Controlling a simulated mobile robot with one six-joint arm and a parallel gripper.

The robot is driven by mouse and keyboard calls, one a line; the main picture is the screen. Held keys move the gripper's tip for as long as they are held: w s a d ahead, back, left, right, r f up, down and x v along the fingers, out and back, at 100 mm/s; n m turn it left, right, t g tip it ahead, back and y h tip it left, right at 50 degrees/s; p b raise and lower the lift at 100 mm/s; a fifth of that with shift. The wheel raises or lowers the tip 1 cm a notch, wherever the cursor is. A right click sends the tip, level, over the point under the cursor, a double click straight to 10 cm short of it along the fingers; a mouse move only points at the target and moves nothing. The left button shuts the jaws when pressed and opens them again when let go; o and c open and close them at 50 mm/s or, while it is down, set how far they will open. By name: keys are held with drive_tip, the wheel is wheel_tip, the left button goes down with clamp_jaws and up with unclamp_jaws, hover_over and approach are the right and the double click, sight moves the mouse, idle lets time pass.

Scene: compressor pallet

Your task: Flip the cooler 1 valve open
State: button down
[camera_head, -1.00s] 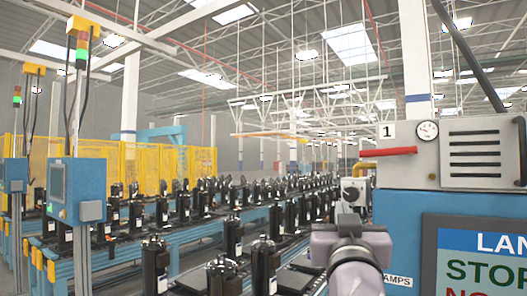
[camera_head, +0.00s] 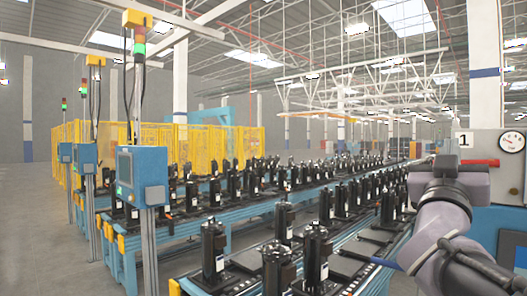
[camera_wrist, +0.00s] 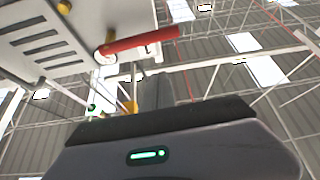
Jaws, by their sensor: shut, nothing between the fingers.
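The cooler 1 valve has a red lever (camera_head: 480,162) that lies level in the head view, at the right side. My arm hides part of its left end. The label "1" (camera_head: 464,140) is just above it. In the wrist view the red lever (camera_wrist: 140,42) runs slanted across the upper middle, its pivot end at the grey panel. My gripper (camera_wrist: 156,90) shows in the wrist view as shut, empty dark fingers below the lever, with a visible gap in the picture. In the head view my arm hides the gripper.
A grey panel with a gauge (camera_head: 511,141) stands at the right edge above a blue cabinet (camera_head: 497,228). Conveyors with several black compressors (camera_head: 278,268) fill the middle. A control post (camera_head: 139,178) stands left. Grey floor is open at far left.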

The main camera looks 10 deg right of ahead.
drive_tip(key=shift+w+d+f+p, duration=0.3)
drive_tip(key=shift+w+d+f, duration=0.25)
drive_tip(key=shift+d, duration=0.2)
drive_tip(key=shift+w+d+f+p, duration=0.25)
drive_tip(key=shift+w+d+f, duration=0.2)
drive_tip(key=shift+w+d, duration=0.25)
